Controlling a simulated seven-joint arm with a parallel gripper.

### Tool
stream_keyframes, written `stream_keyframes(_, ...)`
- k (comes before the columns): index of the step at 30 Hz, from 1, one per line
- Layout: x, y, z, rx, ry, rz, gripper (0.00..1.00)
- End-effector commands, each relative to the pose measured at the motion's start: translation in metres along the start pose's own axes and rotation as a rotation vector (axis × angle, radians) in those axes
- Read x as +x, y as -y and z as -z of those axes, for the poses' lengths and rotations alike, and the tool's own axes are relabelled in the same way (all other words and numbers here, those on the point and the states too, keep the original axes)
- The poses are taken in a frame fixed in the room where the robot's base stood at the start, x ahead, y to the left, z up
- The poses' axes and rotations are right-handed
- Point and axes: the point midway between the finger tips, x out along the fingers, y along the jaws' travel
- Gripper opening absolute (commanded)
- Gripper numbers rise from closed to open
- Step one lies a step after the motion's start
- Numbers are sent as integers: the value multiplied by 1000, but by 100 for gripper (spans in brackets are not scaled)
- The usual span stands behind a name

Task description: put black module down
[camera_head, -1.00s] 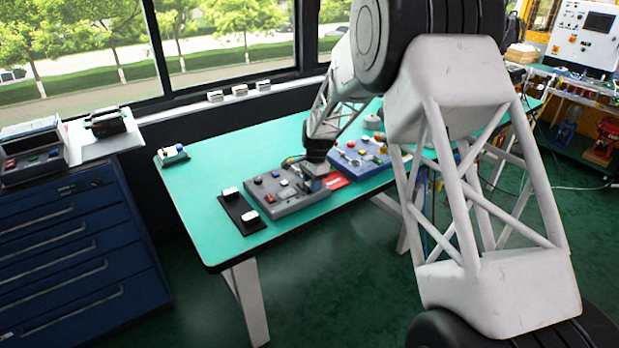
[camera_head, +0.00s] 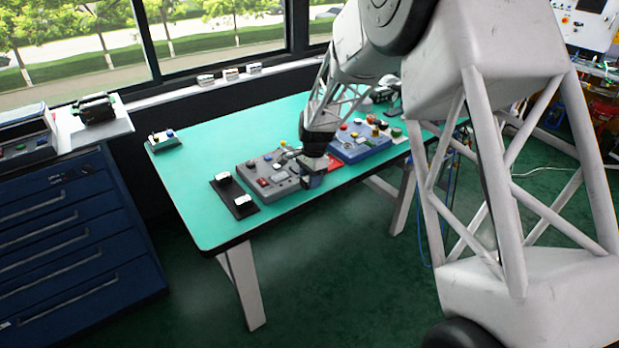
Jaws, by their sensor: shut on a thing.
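My gripper (camera_head: 311,178) is small in the head view, at the front right corner of a grey control box (camera_head: 258,171) on the green table. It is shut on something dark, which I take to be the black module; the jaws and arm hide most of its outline. I cannot tell whether the module touches the box or table. The grey box carries coloured buttons and small fittings on its top.
A black plate (camera_head: 236,210) with two white pieces lies left of the grey box. A blue box (camera_head: 347,155) with knobs stands to the right, beside a red item (camera_head: 334,163). A small button unit (camera_head: 164,146) sits far left. The table's left half (camera_head: 195,190) is mostly clear.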

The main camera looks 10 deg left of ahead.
Motion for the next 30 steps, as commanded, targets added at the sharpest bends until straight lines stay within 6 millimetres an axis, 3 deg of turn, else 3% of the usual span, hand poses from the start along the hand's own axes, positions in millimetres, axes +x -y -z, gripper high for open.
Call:
stream_keyframes(19, 2, 3, -8, -2, 0, 0, 8)
stream_keyframes(26, 11, 13, -42, -4, 0, -1, 8)
stream_keyframes(30, 19, 22, -75, -6, -1, 0, 8)
